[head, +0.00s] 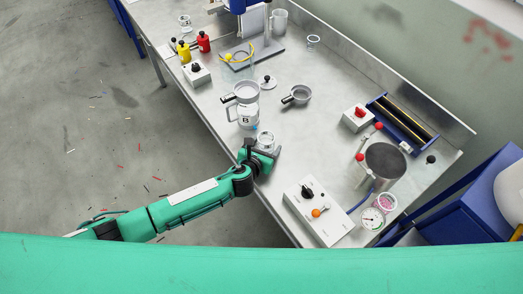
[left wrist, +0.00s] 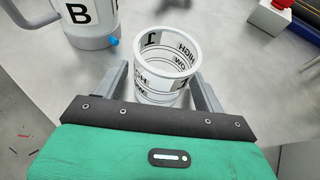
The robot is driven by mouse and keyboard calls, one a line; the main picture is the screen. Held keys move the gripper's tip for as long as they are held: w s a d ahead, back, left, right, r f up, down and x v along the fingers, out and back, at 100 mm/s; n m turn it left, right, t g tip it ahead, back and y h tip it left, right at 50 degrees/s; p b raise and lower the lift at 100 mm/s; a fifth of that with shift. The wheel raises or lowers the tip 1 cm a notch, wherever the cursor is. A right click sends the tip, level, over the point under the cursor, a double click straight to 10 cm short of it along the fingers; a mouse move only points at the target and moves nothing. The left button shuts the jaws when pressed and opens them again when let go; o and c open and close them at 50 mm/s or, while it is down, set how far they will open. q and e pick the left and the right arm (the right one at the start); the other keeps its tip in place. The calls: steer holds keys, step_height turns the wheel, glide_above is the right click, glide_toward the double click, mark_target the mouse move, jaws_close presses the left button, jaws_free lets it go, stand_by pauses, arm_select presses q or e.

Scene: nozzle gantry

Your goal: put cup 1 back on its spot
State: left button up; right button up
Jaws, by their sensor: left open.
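A clear, white-rimmed cup (head: 266,137) with black lettering stands on the bench near its front edge. It is large in the left wrist view (left wrist: 165,62), where printing such as "HIGH" shows; I cannot read a cup number for certain. My left gripper (head: 263,152) is open, with its two fingers on either side of this cup in the left wrist view (left wrist: 160,88). I cannot tell whether the fingers touch it. Similar small cups stand at the back (head: 313,41) and at the far left (head: 185,20). No marked spot for the cup is clear. My right gripper is not in view.
A jug marked B (head: 246,112) with a blue tap stands close behind the cup.

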arm_select(q)
steer(key=shift+s+a+r, duration=0.15)
steer(key=shift+s, duration=0.1)
steer(key=b+v, duration=0.1)
steer(key=v, duration=1)
steer(key=shift+s+r+b, duration=0.1)
steer(key=shift+s+b, duration=0.1)
steer(key=shift+b, duration=0.1)
